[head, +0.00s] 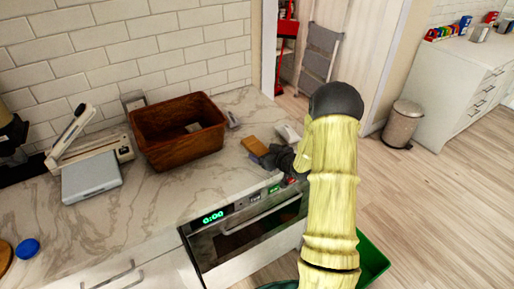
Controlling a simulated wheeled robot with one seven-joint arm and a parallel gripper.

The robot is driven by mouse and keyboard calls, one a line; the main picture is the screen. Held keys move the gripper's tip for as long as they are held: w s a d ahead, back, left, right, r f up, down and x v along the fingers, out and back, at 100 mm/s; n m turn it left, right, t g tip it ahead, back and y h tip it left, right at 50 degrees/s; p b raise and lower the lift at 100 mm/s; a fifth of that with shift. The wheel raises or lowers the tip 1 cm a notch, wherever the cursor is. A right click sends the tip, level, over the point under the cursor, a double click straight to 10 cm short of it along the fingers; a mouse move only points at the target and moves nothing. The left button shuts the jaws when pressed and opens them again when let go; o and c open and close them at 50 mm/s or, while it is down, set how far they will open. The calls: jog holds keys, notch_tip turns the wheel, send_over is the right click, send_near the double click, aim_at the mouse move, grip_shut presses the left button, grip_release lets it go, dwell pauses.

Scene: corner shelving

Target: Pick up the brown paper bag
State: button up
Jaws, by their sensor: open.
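A small flat tan-brown item (254,145), which looks like the brown paper bag, lies on the marble counter to the right of the wooden crate. My arm reaches in from the lower right, and my dark gripper (270,157) is low over the counter's front edge, just in front of and to the right of the brown item. The gripper is open. Its fingers are small and dark here, and I cannot tell whether they touch the item. Nothing shows held between them.
A brown wooden crate (178,133) stands behind and left of the item, with a small grey item (233,119) beside it. A whitish packet (289,133) lies close to my gripper. A grey scale-like box (91,178) sits left. An oven (245,225) is below; a green bin (372,262) stands lower right.

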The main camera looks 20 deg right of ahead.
aim_at(257, 149)
jog(key=shift+x, duration=1.25)
jog(key=c, duration=1.1)
